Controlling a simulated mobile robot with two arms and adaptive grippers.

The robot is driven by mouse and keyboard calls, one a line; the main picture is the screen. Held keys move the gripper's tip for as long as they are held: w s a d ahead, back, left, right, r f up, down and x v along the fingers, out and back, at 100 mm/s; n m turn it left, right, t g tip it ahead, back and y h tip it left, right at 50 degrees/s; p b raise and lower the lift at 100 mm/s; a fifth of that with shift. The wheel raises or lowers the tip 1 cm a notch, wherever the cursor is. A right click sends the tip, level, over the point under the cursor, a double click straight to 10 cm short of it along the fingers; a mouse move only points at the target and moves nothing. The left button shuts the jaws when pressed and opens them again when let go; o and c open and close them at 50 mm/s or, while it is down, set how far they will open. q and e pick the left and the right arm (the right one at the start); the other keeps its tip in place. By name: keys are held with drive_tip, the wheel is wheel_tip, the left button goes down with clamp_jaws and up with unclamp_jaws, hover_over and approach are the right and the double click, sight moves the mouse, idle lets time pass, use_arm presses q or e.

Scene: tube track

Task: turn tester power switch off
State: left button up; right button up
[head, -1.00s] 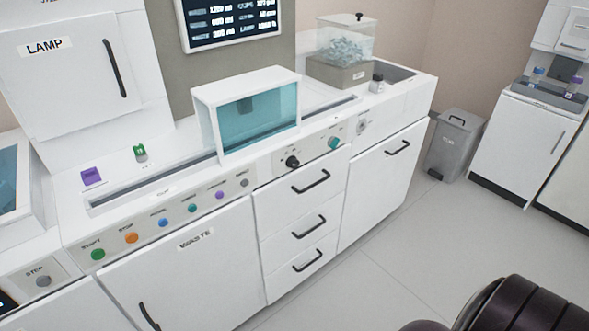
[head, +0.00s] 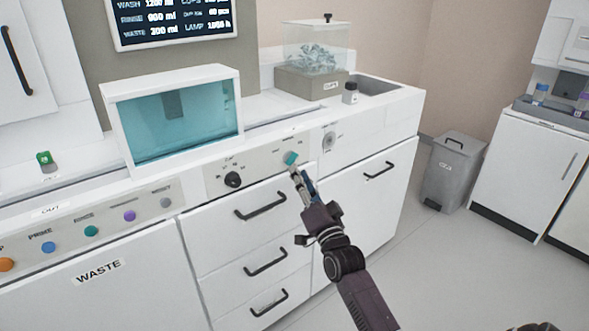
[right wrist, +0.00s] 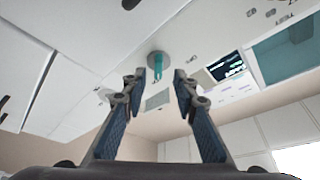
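A teal rotary switch (head: 291,158) sits on the front control panel, right of a black knob (head: 232,180). The small lettering around both is too small to read, so I cannot tell which is marked as power. In the right wrist view the teal switch (right wrist: 158,64) shows on a round grey base, beyond and between the fingers. My right gripper (head: 299,178) is just below the teal switch in the head view. The right wrist view (right wrist: 160,78) shows its two fingers apart with nothing between them; I see no contact. My left gripper is not in view.
A round grey fitting (head: 329,140) is right of the teal switch. Drawer handles (head: 261,206) stick out below the panel. A teal-windowed box (head: 175,118) stands on the counter, and a clear bin (head: 317,50) stands farther right. Coloured buttons (head: 91,231) line the left panel.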

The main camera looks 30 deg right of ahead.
sight(291, 159)
drive_tip(key=x, duration=0.4)
drive_tip(key=shift+w+d, duration=0.1)
drive_tip(key=shift+w, duration=0.15)
drive_tip(key=shift+f, duration=0.1)
clamp_jaws()
